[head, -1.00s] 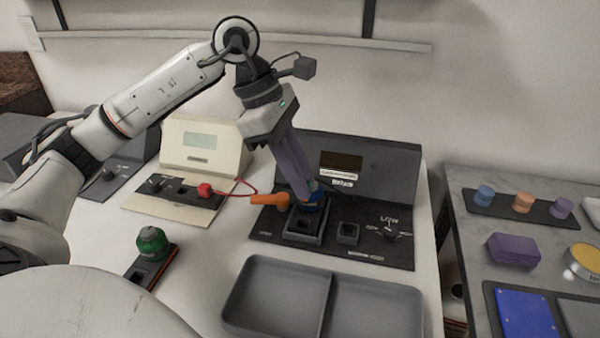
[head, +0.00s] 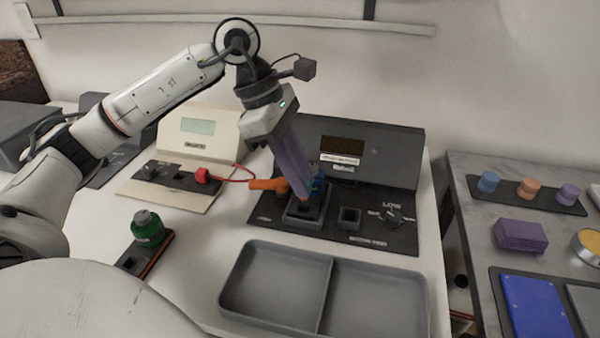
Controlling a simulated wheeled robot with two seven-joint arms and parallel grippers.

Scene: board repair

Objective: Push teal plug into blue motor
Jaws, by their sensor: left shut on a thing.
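My left gripper (head: 304,202) reaches down from above to the dark test station. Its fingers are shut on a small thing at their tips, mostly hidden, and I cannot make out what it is. A blue part (head: 319,182), which looks like the blue motor, shows just behind and right of the fingertips and is partly covered by them. The fingertips are low over the square socket block (head: 307,221). I cannot clearly pick out the teal plug, nor tell whether it touches the motor. My right gripper is not in view.
A smaller socket (head: 349,217) and a knob (head: 393,216) sit right. A grey divided tray (head: 274,246) is in front. A green part (head: 148,229) stands left.

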